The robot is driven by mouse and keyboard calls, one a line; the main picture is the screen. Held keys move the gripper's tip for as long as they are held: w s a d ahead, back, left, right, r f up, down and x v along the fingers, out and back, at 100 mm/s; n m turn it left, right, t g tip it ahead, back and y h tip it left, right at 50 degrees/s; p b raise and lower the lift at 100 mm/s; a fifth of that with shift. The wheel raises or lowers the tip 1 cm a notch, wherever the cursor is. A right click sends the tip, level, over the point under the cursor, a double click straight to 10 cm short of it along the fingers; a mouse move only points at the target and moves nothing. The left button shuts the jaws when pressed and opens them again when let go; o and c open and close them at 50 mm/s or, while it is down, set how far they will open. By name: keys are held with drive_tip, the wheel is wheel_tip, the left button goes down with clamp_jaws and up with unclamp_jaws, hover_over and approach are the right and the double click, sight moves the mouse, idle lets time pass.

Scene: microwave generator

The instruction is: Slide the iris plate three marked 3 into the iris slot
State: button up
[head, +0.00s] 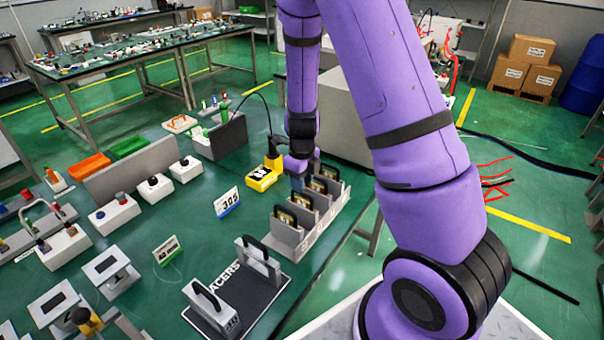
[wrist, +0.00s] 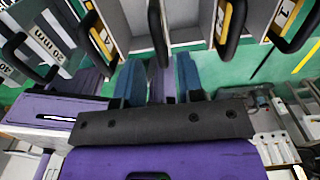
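Several iris plates with yellow faces and black loop handles stand upright in a grey rack (head: 296,252). In the wrist view a plate at the right (wrist: 285,14) seems marked 1. I cannot read a 3 on any plate. My gripper (head: 297,183) points down over the rack, and its fingers hide part of the plates. In the wrist view my gripper (wrist: 160,82) shows two blue fingers apart, with a black handle (wrist: 157,35) lined up with the gap. I cannot tell whether that handle is between the fingers or beyond them. I cannot pick out the iris slot.
A yellow device (head: 263,178) stands left of the rack. A dark mat (head: 247,297) with grey spacer blocks lies in front, near the table edge.

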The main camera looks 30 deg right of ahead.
drive_tip(key=shift+f, duration=2.9)
clamp_jaws()
drive_tip(key=shift+r, duration=0.15)
wheel_tip(320, 180, up, 11)
drive_tip(key=shift+r, duration=0.15)
idle(0.8)
idle(0.4)
